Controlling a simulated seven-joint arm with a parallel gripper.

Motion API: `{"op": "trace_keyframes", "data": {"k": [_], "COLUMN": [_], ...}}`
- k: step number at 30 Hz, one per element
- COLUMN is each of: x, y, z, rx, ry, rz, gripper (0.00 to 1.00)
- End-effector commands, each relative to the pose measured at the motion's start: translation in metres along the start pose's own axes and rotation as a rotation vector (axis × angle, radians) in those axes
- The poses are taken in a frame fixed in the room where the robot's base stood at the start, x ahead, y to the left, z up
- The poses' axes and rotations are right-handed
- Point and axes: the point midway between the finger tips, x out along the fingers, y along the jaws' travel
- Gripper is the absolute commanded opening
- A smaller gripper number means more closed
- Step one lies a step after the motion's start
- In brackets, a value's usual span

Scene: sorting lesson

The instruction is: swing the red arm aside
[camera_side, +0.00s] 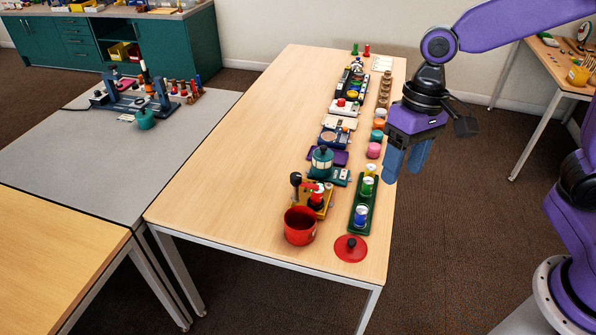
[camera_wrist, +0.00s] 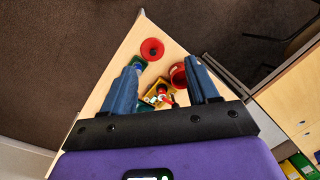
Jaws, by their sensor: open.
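A small device with a yellow base (camera_side: 325,207) stands near the front end of the wooden table. A short red arm (camera_side: 309,187) lies across its top, beside a black knob (camera_side: 295,179). A red and white piece sits by the arm. In the wrist view, the red arm (camera_wrist: 167,98) and yellow base (camera_wrist: 149,99) show small between my fingers. My gripper (camera_side: 402,170) is open and empty, pointing down above the table's right edge, well apart from the device. In the wrist view my gripper (camera_wrist: 160,68) has its blue fingers spread wide.
A red pot (camera_side: 300,226) stands right in front of the device. A red lid (camera_side: 351,248) lies near the corner. A green tray (camera_side: 363,205) with small cylinders is to the right. A teal canister (camera_side: 322,160) stands behind. The table's left half is clear.

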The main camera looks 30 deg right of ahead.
Motion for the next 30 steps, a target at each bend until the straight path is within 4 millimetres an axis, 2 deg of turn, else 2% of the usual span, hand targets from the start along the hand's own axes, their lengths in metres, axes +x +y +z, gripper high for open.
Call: {"op": "trace_keyframes", "data": {"k": [1,10,18,24,30], "x": [0.001,0.008,0.021,0.032,0.039], "y": [-0.005,-0.016,-0.002,0.021,0.038], "z": [-0.018,-0.117,-0.202,-0.252,-0.277], "rx": [0.087,0.621,1.094,1.410,1.593], "ry": [-0.005,-0.034,-0.075,-0.113,-0.140], "rz": [-0.010,-0.090,-0.170,-0.231,-0.269], "gripper": [0.59,0.59,0.59,0.59,0.59]}}
